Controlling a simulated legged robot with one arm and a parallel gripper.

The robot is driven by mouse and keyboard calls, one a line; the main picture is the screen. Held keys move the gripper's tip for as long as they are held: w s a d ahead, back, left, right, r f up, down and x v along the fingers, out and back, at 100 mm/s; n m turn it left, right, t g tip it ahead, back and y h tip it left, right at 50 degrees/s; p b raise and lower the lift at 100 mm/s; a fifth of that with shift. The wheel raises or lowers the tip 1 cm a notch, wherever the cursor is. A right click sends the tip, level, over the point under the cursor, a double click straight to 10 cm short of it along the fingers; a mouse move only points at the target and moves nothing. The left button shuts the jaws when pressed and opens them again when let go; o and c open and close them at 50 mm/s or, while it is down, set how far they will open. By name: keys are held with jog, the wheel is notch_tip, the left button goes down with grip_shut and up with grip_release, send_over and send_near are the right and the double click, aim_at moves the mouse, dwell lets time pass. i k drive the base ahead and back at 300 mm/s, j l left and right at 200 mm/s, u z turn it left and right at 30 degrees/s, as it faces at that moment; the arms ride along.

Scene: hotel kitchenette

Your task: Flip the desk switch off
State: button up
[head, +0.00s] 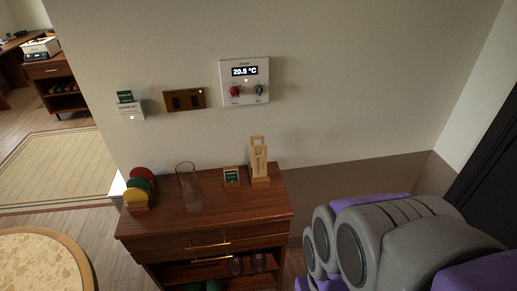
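A brown switch plate (185,99) is on the wall above the wooden cabinet. It carries two dark rockers side by side, and a small light glows at its upper right. The labels are too small to read, so I cannot tell which rocker is the desk switch or how each one is set. My arm's grey and purple links fill the lower right, well to the right of the plate. My gripper is not in view.
A thermostat panel (244,80) with red and blue knobs is right of the plate; a small white box (131,111) is left. The wooden cabinet (215,222) below holds a glass vase (189,188), coloured discs (141,185) and a wooden stand (259,163). A round table (45,265) stands lower left.

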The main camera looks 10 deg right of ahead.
aim_at(195, 102)
jog(key=i+j+z, duration=0.3)
jog(key=i+j, duration=0.15)
jog(key=j, duration=0.15)
jog(key=i+j+z, duration=0.15)
jog(key=j, duration=0.2)
